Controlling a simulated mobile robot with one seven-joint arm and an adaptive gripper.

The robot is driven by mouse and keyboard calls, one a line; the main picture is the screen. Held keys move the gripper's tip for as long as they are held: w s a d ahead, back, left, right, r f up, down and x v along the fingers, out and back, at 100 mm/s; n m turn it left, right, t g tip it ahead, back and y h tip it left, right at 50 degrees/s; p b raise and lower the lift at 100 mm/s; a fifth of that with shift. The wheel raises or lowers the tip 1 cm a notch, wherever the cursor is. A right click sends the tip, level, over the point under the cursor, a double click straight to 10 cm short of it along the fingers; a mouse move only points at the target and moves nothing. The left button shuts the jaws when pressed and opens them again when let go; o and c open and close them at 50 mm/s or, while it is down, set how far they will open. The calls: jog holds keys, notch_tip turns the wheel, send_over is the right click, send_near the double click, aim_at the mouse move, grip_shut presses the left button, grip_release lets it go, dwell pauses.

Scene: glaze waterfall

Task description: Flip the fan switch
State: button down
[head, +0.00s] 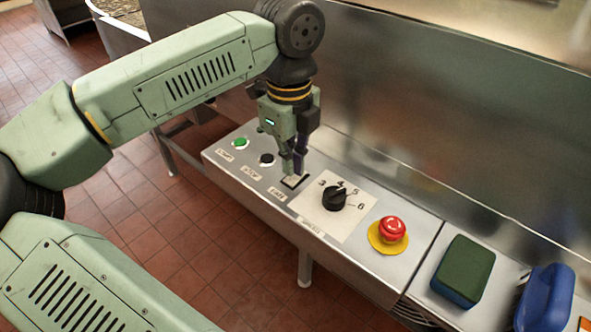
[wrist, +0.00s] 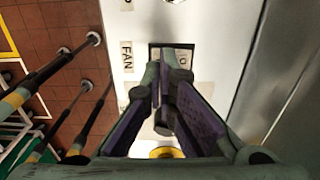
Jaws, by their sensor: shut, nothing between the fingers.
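The fan switch (head: 293,182) is a small rocker in a dark frame on the steel control panel (head: 262,196). My gripper (head: 298,168) is shut and empty, pointing down at the switch with its tips right over or on it. I cannot tell whether they touch. In the wrist view the fan switch (wrist: 183,55) shows behind the fingertips of my gripper (wrist: 167,72), with an "O" mark on its uncovered part.
Along the panel are a green button (head: 240,143), a black button (head: 267,159), a black rotary knob (head: 334,198) with numbers, and a red emergency button (head: 392,228) on a yellow disc. A green-topped sponge (head: 463,268) and a blue object (head: 546,297) lie farther right. A steel wall rises behind.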

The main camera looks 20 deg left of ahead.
aim_at(290, 181)
jog(key=shift+r+p, duration=1.15)
jog(key=shift+r, duration=1.25)
